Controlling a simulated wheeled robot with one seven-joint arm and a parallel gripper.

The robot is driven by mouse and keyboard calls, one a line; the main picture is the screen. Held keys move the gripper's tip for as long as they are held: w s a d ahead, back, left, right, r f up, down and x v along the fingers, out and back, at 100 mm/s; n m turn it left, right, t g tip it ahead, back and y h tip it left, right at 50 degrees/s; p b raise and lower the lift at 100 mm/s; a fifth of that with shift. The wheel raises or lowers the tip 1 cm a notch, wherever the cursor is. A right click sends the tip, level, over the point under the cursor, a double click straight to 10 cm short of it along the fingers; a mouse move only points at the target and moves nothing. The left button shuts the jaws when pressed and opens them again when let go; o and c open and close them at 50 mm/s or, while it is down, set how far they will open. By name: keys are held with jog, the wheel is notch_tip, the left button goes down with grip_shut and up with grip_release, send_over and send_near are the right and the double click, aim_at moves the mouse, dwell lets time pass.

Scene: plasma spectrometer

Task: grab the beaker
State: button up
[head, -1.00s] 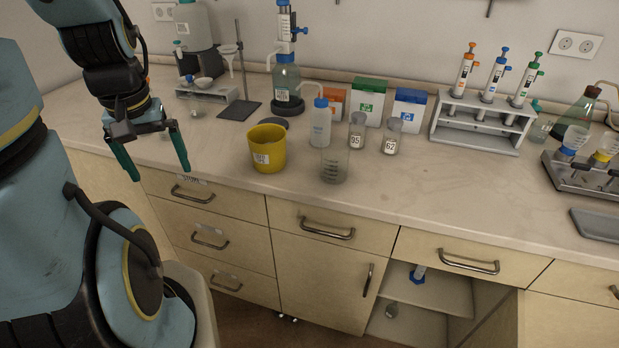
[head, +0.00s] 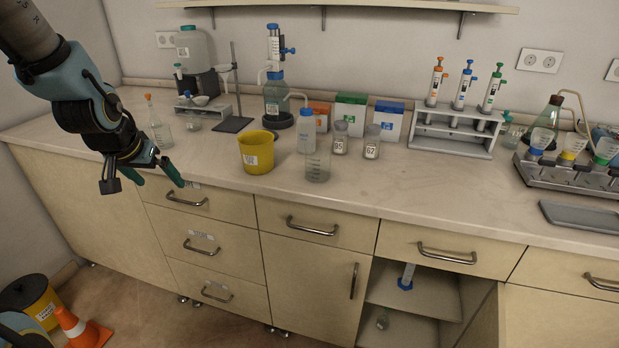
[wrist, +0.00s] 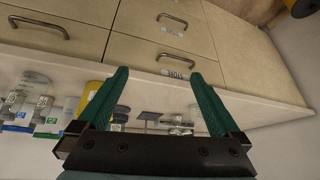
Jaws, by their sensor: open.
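The clear beaker (head: 318,167) stands upright on the bench, right of the yellow container (head: 257,152) and near the front edge. It seems to show in the wrist view (wrist: 35,79), at the left, overlapping bottles behind it. My gripper (head: 156,180) is at the left in the head view, well left of the beaker and near the bench's front edge. Its green fingers are spread with nothing between them. In the wrist view my gripper (wrist: 158,73) is open, with the bench edge and drawers beyond its tips.
A wash bottle (head: 307,131) and jars (head: 372,142) stand close behind the beaker. A flask (head: 159,128) is near my arm. A syringe rack (head: 452,134) stands further right. The bench front right of the beaker is clear. A traffic cone (head: 80,328) stands on the floor.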

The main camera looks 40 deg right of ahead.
jog(key=s+d+f+m+h+b, duration=0.1)
jog(key=d+f+m+h+b, duration=0.2)
jog(key=d, duration=1.1)
jog(key=m+g+h+b, duration=0.2)
jog(key=m+h, duration=0.3)
jog(key=h, duration=0.2)
send_near(325, 150)
jog(key=d, duration=0.2)
jog(key=d+p, duration=0.1)
jog(key=d, duration=0.1)
jog(key=shift+w+f, duration=0.2)
jog(key=shift+w, duration=0.15)
jog(key=shift+f+p+x, duration=0.2)
jog(key=shift+p+x, duration=0.4)
jog(key=shift+x, duration=0.85)
jog(key=shift+f+p+x, duration=0.25)
jog(key=shift+p+x, duration=0.35)
jog(key=shift+x, duration=0.85)
jog(key=shift+a, duration=0.2)
jog(key=c, duration=1.2)
